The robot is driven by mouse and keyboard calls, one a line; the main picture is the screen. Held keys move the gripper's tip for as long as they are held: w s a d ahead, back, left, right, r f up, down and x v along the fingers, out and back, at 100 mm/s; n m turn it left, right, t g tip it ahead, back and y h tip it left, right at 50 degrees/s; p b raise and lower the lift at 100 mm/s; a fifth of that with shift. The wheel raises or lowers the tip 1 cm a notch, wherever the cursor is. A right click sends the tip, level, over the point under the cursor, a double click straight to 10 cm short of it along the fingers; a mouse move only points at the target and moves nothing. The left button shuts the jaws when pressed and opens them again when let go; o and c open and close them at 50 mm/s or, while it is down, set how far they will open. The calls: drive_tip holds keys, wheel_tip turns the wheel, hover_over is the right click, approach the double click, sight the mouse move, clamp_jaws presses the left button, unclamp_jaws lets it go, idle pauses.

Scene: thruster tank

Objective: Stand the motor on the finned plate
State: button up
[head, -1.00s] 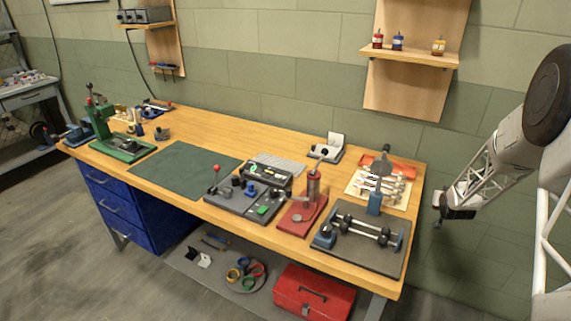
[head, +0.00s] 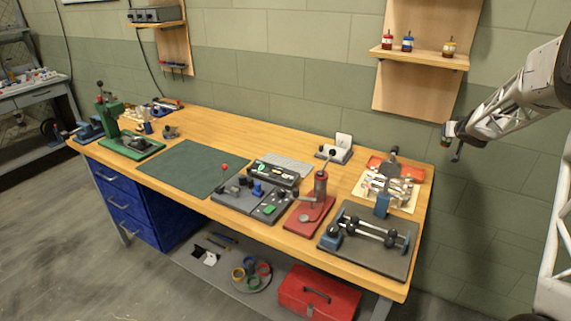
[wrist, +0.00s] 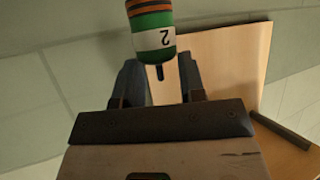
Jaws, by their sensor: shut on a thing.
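The motor (wrist: 153,35) is a green cylinder with orange and dark stripes and a white band marked 2. In the wrist view my gripper (wrist: 158,72) is shut on it, with its dark shaft showing between the two fingers. In the head view my gripper (head: 453,138) is in the air right of the bench, above its top, and the motor is too small there to make out well. A light grey ribbed plate (head: 289,167), which looks like the finned plate, lies flat toward the bench's back edge, behind a dark box.
A dark box (head: 273,174), a red press (head: 310,212) and a rod fixture (head: 362,238) crowd the right half of the bench. A wall shelf (head: 420,58) holds red, blue and yellow motors. A green mat (head: 186,168) is clear.

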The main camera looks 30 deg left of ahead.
drive_tip(key=a+r+n+g+y, duration=0.1)
drive_tip(key=a+r+n+y, duration=0.1)
drive_tip(key=a+r, duration=0.6)
drive_tip(key=s+a+n+g+y, duration=0.2)
drive_tip(key=a+n+g+y, duration=0.15)
drive_tip(key=a, duration=0.95)
drive_tip(key=s+a+f+n+g, duration=0.3)
drive_tip(key=s+a, duration=0.3)
drive_tip(key=a, duration=0.6)
drive_tip(key=s+a+f+n+g+y, duration=0.1)
drive_tip(key=s+a+f+n+g, duration=0.2)
drive_tip(key=s+a, duration=0.4)
drive_tip(key=s+a+f+n+g, duration=0.3)
drive_tip(key=s+a, duration=0.4)
drive_tip(key=a, duration=1.2)
drive_tip(key=shift+s+f+n+y, duration=0.15)
drive_tip(key=shift+f+n+y, duration=0.2)
drive_tip(key=shift+f+n, duration=0.35)
drive_tip(key=shift+f, duration=0.1)
drive_tip(key=shift+f, duration=0.1)
wheel_tip(320, 180, down, 6)
